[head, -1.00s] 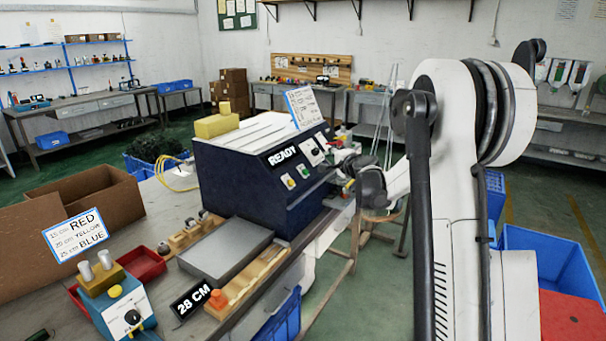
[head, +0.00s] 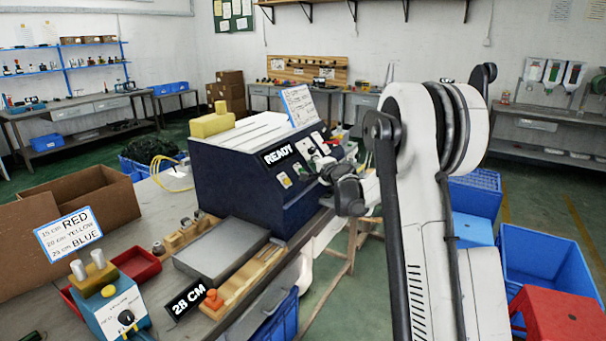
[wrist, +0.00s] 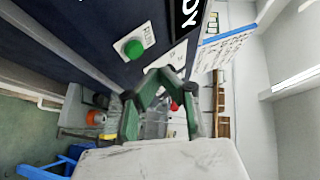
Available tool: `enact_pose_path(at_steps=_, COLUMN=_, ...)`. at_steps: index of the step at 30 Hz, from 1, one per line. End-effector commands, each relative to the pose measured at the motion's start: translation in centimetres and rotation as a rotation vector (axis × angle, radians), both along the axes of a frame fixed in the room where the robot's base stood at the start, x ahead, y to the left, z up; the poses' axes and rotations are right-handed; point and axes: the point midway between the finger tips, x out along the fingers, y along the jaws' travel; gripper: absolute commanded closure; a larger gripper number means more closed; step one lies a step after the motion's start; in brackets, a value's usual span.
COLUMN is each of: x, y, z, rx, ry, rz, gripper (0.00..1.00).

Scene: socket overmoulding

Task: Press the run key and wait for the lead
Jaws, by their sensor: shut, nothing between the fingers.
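The dark blue machine (head: 235,185) stands on the bench, its small display (head: 279,155) reading READY. Its front has a green button (head: 300,170), a yellowish button (head: 285,181) and a white panel with a dark knob. In the wrist view a green button (wrist: 132,49) on a white label sits just above and left of my gripper (wrist: 160,78). The label's small print is too blurred to read surely. My gripper is shut and empty, close to the machine's front at its right end; contact cannot be told. In the head view its fingertips (head: 324,163) are partly lost against the panel.
A yellow cable (head: 165,165) loops beside the machine's left side. Blue bins (head: 550,262) stand at right.

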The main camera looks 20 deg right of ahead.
Motion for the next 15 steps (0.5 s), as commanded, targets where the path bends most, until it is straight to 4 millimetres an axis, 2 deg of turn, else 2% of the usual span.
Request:
enact_pose_path(at_steps=1, x=0.33, y=0.26, z=-0.61, rx=0.0, ry=0.0, rz=0.001, gripper=1.0)
enact_pose_path(at_steps=6, x=0.91, y=0.61, z=-1.19, rx=-0.002, ry=0.0, rz=-0.001, gripper=1.0)
enact_pose_path(at_steps=15, x=1.07, y=0.73, z=-1.25, rx=-0.001, ry=0.0, rz=-0.001, gripper=1.0)
